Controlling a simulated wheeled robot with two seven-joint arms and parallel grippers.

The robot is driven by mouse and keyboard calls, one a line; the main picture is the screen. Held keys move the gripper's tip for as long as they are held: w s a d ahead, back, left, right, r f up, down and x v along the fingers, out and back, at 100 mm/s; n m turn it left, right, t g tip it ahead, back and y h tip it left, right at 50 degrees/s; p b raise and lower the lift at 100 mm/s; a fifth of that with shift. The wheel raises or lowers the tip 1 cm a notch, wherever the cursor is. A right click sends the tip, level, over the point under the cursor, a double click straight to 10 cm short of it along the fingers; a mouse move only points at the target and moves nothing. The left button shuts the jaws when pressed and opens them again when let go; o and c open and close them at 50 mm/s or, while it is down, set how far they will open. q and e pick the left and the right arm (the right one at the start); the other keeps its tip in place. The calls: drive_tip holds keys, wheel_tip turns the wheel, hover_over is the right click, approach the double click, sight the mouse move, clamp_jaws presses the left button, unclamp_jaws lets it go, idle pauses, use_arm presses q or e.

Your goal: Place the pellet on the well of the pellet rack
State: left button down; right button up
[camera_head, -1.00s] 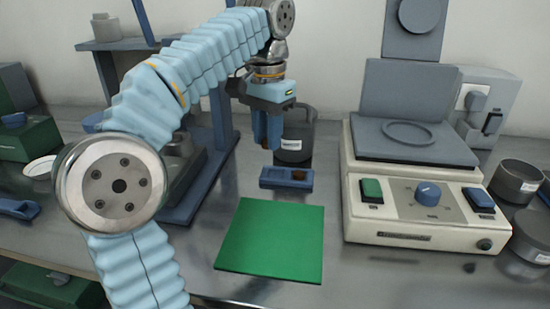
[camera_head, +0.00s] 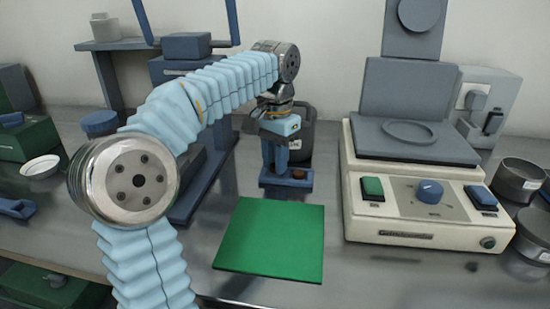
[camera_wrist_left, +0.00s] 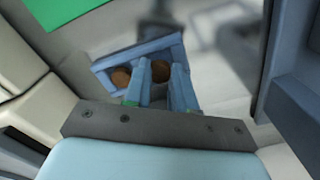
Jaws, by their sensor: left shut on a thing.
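The pellet rack (camera_head: 287,183) is a small blue-grey block behind the green mat; it also shows in the wrist view (camera_wrist_left: 104,72). One brown pellet (camera_head: 299,174) sits in its right-hand well, at left in the wrist view (camera_wrist_left: 121,77). My left gripper (camera_head: 274,168) points down at the left part of the rack. Its fingers (camera_wrist_left: 172,82) are shut on another brown pellet (camera_wrist_left: 160,70), at the rack's other well. Whether this pellet touches the well floor cannot be told. In the head view the fingers hide this pellet. My right gripper is not in view.
A green mat (camera_head: 270,240) lies in front of the rack. A dark grey container (camera_head: 299,140) stands close behind it. A cream hotplate device (camera_head: 425,205) is at right, a blue-grey press (camera_head: 187,185) at left. Grey round tins (camera_head: 518,180) stand at far right.

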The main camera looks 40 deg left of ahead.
use_arm(q)
drive_tip(key=shift+f, duration=0.5)
drive_tip(key=c, duration=0.9)
unclamp_jaws()
drive_tip(key=shift+f, duration=0.1)
drive_tip(key=shift+s+d, duration=0.1)
wheel_tip(320, 180, up, 9)
drive_tip(key=shift+f+p, duration=0.1)
drive_tip(key=shift+p, duration=0.9)
